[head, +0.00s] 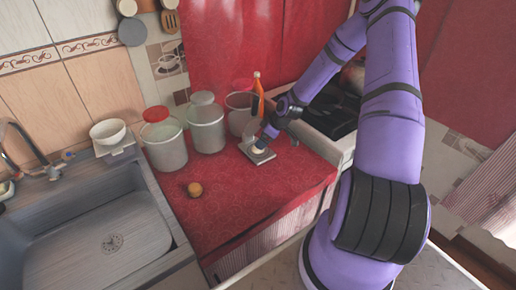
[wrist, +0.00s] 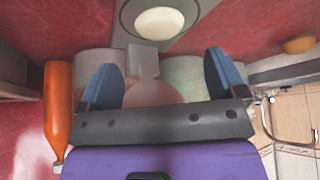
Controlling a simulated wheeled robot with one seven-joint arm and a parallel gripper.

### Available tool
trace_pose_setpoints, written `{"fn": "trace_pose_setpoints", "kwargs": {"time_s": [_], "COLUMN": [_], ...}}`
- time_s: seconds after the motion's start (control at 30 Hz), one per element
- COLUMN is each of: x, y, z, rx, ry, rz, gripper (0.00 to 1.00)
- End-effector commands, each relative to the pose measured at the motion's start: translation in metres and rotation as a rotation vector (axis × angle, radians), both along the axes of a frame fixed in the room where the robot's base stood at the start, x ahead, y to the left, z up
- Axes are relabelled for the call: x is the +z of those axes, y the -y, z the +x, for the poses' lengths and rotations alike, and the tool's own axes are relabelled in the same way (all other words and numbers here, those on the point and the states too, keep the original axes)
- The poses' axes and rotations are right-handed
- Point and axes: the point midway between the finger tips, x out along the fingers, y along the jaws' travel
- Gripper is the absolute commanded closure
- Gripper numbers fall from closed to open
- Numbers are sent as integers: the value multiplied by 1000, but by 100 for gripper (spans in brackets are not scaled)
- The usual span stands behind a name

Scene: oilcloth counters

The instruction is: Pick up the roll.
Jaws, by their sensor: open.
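A small round brown roll (head: 195,189) lies on the red oilcloth in the head view, near the counter's left side by the sink. In the wrist view it shows at the right edge (wrist: 299,44). My gripper (head: 277,137) is open and empty, right of the roll and well apart from it, beside a small grey square stand (head: 262,158). In the wrist view, the two blue fingers of my gripper (wrist: 160,62) are spread wide. The stand with a round white dish shows ahead of them (wrist: 126,38).
Several lidded canisters (head: 206,126) stand behind the roll along the back. An orange bottle (head: 258,90) stands behind my gripper. A sink (head: 110,240) is at the left, with a white bowl (head: 108,132) behind it. The oilcloth (head: 240,205) around the roll is clear.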

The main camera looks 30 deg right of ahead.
Motion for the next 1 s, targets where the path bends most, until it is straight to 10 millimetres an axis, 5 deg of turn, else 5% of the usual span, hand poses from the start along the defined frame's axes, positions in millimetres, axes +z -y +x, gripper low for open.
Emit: {"fn": "trace_pose_setpoints", "kwargs": {"time_s": [0.4,0.67,0.9,1.0], "x": [-43,-46,-45,-45], "y": [-14,-14,-14,-14], "z": [16,17,17,17], "rx": [0,0,0,0], "ry": [-1,-1,-1,0], "rz": [0,-1,-1,0], "gripper": [10,10,63,67]}}
